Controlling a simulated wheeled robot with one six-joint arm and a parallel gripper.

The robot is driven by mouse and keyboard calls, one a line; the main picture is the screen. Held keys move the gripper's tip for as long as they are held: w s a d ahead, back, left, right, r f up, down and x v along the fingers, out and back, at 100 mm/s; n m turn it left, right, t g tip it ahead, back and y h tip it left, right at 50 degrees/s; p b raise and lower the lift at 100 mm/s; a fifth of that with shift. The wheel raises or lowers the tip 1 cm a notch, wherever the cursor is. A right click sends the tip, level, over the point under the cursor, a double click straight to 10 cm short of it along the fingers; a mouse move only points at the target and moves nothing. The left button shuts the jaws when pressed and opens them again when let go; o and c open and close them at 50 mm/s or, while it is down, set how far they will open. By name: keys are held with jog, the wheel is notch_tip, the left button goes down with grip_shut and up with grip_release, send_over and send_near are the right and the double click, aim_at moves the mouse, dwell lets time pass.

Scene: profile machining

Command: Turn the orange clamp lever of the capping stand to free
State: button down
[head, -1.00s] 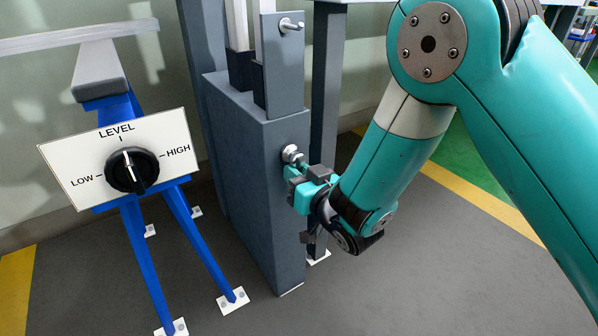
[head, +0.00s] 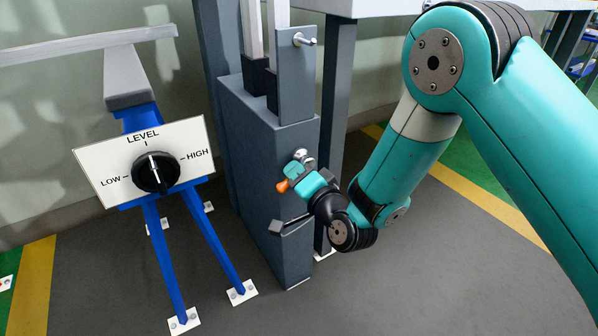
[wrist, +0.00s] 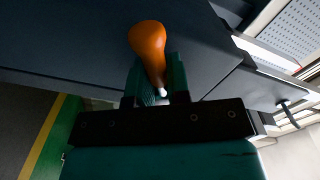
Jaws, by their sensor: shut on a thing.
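The capping stand (head: 262,190) is a grey upright block left of my arm. Its orange clamp lever (head: 283,186) shows as a small orange tip at my gripper in the head view. In the wrist view the lever (wrist: 149,45) has a rounded orange knob that narrows down between my fingers. My gripper (head: 297,178) is shut on the lever, close against the stand's side face. A round silver hub (head: 303,157) sits just above the fingers. The fingers hide part of the lever; in the wrist view my gripper (wrist: 158,88) encloses its lower part.
A white LEVEL sign with a black knob (head: 156,173) stands on blue legs to the left. A metal peg (head: 304,40) juts from the stand's upper plate. A grey table leg (head: 338,110) stands behind the stand. Open floor lies in front.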

jog(key=m, duration=0.2)
jog(key=r+m, duration=0.1)
jog(key=m, duration=0.1)
jog(key=m+p, duration=0.1)
jog(key=shift+s+a+r+m, duration=0.1)
jog(key=shift+r+m, duration=0.15)
jog(key=shift+m, duration=0.15)
dwell(0.4)
jog(key=c, duration=1.1)
grip_release()
